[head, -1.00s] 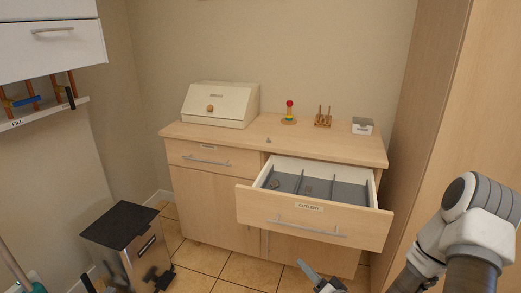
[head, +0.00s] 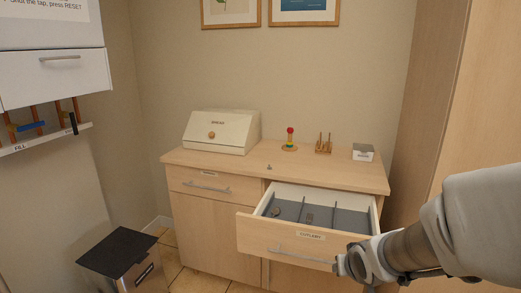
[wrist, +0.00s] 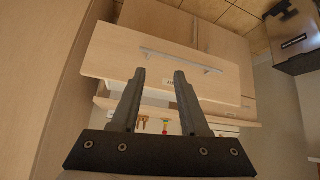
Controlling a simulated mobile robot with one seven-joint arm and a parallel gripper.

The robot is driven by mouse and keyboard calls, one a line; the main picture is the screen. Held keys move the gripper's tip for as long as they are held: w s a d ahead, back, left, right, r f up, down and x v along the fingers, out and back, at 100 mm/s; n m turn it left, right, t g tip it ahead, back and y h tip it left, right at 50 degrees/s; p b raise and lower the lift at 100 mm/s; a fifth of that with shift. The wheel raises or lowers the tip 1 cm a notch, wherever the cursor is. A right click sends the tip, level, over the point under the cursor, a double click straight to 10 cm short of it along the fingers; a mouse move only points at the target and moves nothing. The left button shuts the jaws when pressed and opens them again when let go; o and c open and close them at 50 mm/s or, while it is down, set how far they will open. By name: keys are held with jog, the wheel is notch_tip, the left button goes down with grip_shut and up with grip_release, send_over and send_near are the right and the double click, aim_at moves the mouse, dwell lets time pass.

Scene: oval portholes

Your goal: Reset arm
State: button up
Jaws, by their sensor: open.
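My gripper shows in the wrist view (wrist: 160,78) with its two dark fingers apart and nothing between them. In the head view my arm comes in from the right edge, and its end is in front of the right part of the open cutlery drawer (head: 285,247). The fingertips are hard to make out there. In the wrist view the drawer front (wrist: 115,55) and its handle lie beyond the fingers; I cannot tell how large the gap is.
The wooden cabinet (head: 215,220) carries a cream bread box (head: 222,132), a colored stacking toy (head: 290,140), a wooden peg stand (head: 323,145) and a small grey-white box (head: 362,152). A black-lidded bin (head: 118,250) stands left. A tall wooden panel (head: 425,100) rises at the right.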

jog(key=s+a+r+g+y, duration=0.1)
jog(key=s+a+r, duration=0.2)
jog(key=s+r, duration=0.5)
jog(key=s+a+r+g, duration=0.1)
jog(key=s+a+r, duration=0.2)
jog(key=s, duration=0.8)
notch_tip(320, 180, up, 21)
jog(key=p, duration=2)
jog(key=shift+d+f+n+g+p, duration=0.15)
jog(key=shift+d+n+g+p, duration=0.15)
jog(key=shift+p, duration=0.1)
